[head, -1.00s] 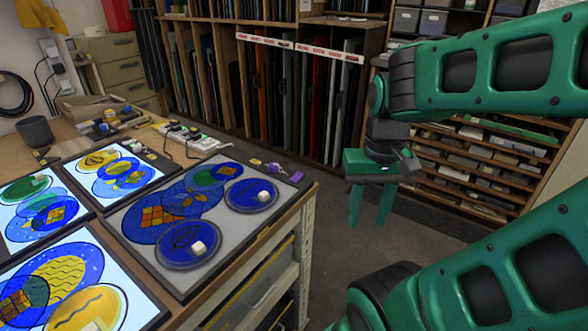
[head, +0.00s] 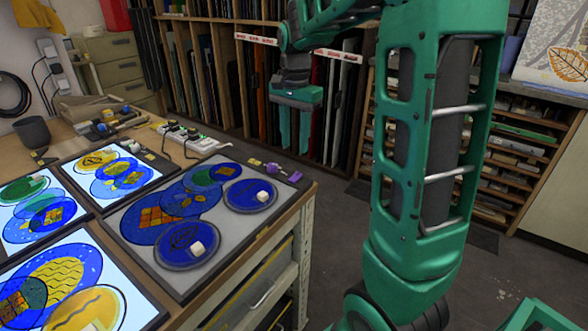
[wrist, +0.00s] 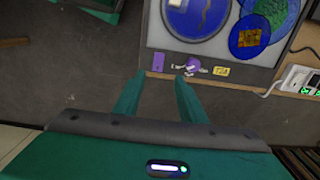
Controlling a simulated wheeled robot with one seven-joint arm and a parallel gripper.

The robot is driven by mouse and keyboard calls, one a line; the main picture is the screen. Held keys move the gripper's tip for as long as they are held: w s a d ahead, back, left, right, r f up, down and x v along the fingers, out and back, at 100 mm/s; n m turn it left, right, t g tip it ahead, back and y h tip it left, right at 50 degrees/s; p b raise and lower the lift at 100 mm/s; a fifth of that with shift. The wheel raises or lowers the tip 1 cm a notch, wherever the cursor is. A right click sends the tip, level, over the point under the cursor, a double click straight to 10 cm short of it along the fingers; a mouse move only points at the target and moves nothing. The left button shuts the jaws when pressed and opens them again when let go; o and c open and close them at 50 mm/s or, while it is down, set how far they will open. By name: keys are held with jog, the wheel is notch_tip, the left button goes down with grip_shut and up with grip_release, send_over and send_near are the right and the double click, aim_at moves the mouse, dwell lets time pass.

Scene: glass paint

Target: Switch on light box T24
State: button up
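One light box (head: 133,222) at the table's right corner is grey and unlit, with blue and orange round glass pieces on it. It also shows upside down in the wrist view (wrist: 155,25). I cannot read a T24 label. At its edge lie a purple piece with a cord (wrist: 190,67), a purple tag (wrist: 158,61) and a yellow tag (wrist: 221,71); which part is a switch is unclear. My gripper (head: 294,142) is open and empty, in the air beyond the table's right edge. In the wrist view its fingertips (wrist: 158,80) point toward the box's tagged edge, apart from it.
Several other light boxes, such as the front one (head: 108,268), glow white. A power strip (head: 190,138) with green lights sits behind the unlit box. Glass racks (head: 215,75) stand behind, and shelves (head: 515,150) at the right. The floor beside the table is clear.

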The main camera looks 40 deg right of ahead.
aim_at(294, 176)
notch_tip(294, 176, down, 10)
jog(key=shift+s+r, duration=0.1)
dwell(0.4)
grip_shut()
